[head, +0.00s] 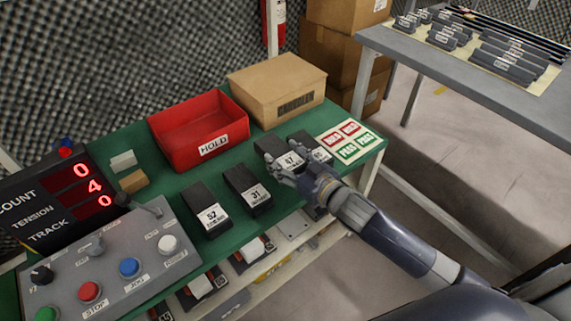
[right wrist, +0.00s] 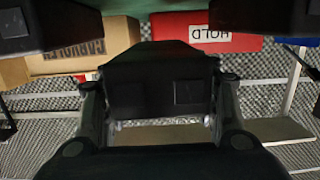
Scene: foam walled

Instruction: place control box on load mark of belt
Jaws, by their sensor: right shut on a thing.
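Several black boxes with white number labels stand in a row on the green bench: one marked 52 (head: 205,209), one marked 31 (head: 247,189), one marked 47 (head: 289,161) and one partly hidden at the right end (head: 318,153). My right gripper (head: 297,177) reaches over the box marked 47 and appears shut on it. In the right wrist view a dark box (right wrist: 160,85) sits between the fingers. Whether it is lifted I cannot tell. My left gripper is not in view. I cannot make out a belt or load mark.
A red HOLD bin (head: 185,141) and a cardboard box (head: 276,84) stand behind the row. A grey control panel (head: 112,268) and a counter display (head: 65,205) are at left. A label card (head: 347,141) lies right. A grey table (head: 470,85) stands beyond a floor gap.

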